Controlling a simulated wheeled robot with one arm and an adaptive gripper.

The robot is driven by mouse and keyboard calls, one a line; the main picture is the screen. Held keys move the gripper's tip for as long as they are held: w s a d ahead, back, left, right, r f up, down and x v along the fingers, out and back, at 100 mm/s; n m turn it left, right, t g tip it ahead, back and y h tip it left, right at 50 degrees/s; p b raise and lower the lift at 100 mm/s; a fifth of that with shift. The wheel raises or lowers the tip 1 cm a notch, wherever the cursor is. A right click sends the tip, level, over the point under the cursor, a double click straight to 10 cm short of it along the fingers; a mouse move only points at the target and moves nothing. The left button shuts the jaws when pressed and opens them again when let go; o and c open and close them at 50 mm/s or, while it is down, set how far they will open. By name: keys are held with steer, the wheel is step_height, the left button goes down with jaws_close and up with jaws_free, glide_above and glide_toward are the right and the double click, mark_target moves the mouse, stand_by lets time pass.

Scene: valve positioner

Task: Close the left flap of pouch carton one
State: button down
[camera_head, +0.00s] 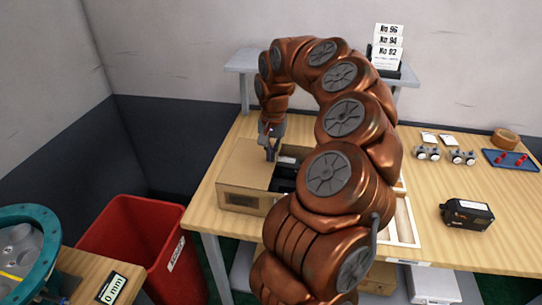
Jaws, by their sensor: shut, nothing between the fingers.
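An open cardboard carton (243,166) stands at the left front of the wooden table, with dark contents (285,173) inside. A flat cardboard panel covers its left part; I cannot tell whether it lies fully flat. My gripper (270,155) points down at the right edge of that panel, its fingers together and empty. I cannot tell whether the fingertips touch the cardboard. My copper arm hides the carton's right side.
A red bin (130,240) stands on the floor left of the table (425,184). A black boxy device (467,215), small metal fittings (462,157), a blue tray (512,159) and a tape roll (505,137) lie on the right. A shelf with number cards (387,47) stands behind.

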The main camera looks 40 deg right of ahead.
step_height(320, 180, up, 14)
steer(key=b, duration=0.1)
steer(key=shift+r+b, duration=0.2)
steer(key=shift+b, duration=0.1)
stand_by(0.6)
